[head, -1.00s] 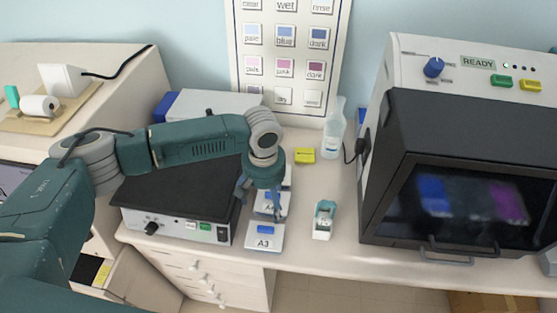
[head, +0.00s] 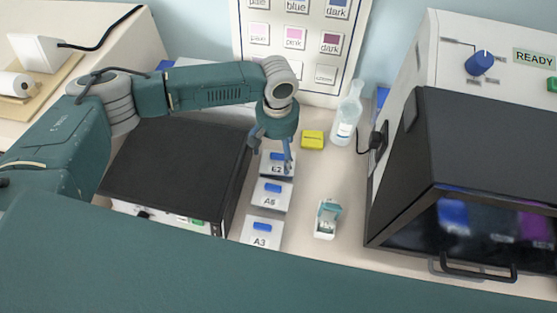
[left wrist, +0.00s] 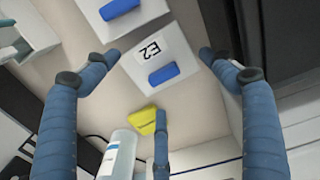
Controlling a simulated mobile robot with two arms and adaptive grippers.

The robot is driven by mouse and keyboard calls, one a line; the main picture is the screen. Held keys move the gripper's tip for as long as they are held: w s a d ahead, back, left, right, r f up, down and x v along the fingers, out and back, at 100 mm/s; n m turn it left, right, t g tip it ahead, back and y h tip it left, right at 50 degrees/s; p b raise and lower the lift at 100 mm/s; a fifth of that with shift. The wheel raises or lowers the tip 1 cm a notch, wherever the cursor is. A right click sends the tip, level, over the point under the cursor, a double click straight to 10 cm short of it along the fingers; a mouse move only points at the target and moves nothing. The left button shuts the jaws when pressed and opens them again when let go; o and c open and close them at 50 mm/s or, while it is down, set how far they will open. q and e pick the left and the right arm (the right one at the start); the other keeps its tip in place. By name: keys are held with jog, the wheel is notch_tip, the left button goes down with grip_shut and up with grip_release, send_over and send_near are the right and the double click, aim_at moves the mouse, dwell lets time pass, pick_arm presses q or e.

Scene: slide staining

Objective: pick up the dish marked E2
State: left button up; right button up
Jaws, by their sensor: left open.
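The dish marked E2 (head: 273,170) is a white block with a blue handle on top, the rearmost of a row on the counter. In the left wrist view dish E2 (left wrist: 148,64) sits between my spread blue fingers. My left gripper (head: 271,160) is open above dish E2 and empty; it also shows in the left wrist view (left wrist: 155,75). Whether any finger touches the dish cannot be told. Dish A6 (head: 271,196) stands in front of E2, and dish A3 (head: 262,232) in front of that. My right gripper is not seen.
A black-topped device (head: 180,165) stands left of the dishes. A yellow block (head: 312,140) and a clear bottle (head: 346,115) stand behind to the right. A small teal-and-white item (head: 327,218) is right of the row. A large dark-fronted machine (head: 470,150) bounds the right.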

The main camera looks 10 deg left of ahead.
aim_at(278, 162)
pick_arm(q)
jog(key=shift+s+f, duration=0.15)
jog(key=shift+f, duration=0.2)
notch_tip(278, 162, down, 5)
jog(key=b, duration=0.3)
jog(key=shift+f+b, duration=0.2)
jog(key=shift+b, duration=0.2)
jog(key=shift+f, duration=0.15)
jog(key=shift+r, duration=0.2)
jog(key=c, duration=1)
